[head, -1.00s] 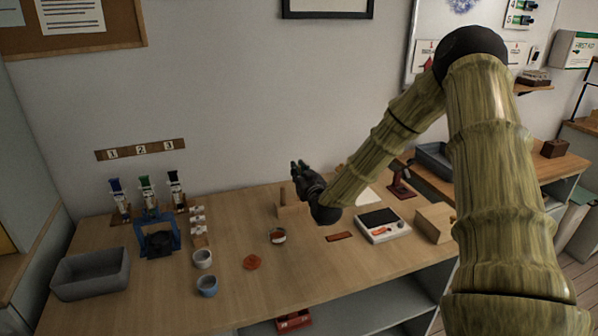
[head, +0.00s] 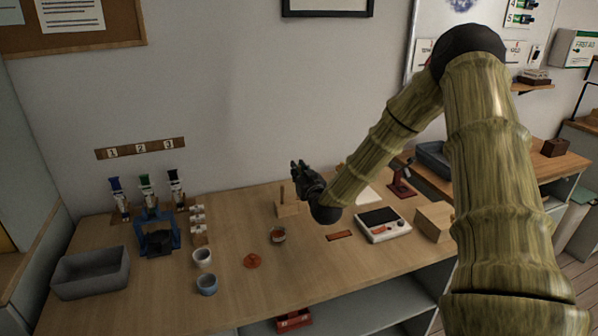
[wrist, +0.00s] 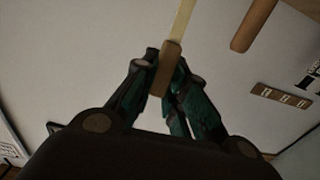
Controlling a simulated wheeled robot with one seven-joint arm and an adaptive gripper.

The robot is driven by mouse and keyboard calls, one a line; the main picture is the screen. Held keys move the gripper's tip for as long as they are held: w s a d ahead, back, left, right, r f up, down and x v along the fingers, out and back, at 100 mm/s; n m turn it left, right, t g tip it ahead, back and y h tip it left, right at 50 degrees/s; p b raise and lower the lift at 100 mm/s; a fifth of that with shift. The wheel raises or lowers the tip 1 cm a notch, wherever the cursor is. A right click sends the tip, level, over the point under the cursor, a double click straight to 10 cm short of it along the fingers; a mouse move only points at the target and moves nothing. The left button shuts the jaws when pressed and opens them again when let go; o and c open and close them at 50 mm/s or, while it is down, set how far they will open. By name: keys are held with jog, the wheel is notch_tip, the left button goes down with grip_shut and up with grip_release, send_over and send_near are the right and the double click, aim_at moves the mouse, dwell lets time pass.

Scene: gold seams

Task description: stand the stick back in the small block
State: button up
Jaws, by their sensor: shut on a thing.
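My gripper (wrist: 165,82) is shut on a slim stick with a brown wooden part (wrist: 170,58) between the fingers and a pale strip (wrist: 184,18) beyond them. In the head view my gripper (head: 297,168) is above the back of the bench, and the stick cannot be made out there. A light wooden block (head: 288,211) sits on the bench just below and left of my gripper, partly hidden by my arm. A brown post (head: 282,194) stands upright at its left end. A brown rod (wrist: 254,24), perhaps this post, shows apart from the stick in the wrist view.
A small jar (head: 278,236), an orange disc (head: 252,261) and a red-brown strip (head: 339,236) lie in front. A scale (head: 383,226) and a wooden box (head: 434,222) stand right. Cups, a blue stand (head: 157,240) and a grey bin (head: 90,273) stand left. The bench front centre is clear.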

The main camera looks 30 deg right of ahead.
jog(key=shift+f+b, duration=1.75)
jog(key=shift+f, duration=0.8)
dwell(2.0)
dwell(0.4)
jog(key=o, duration=0.8)
jog(key=shift+s, duration=0.1)
jog(key=shift+p+v, duration=0.45)
jog(key=shift+v, duration=1.95)
jog(key=v, duration=1.2)
jog(key=shift+d, duration=0.15)
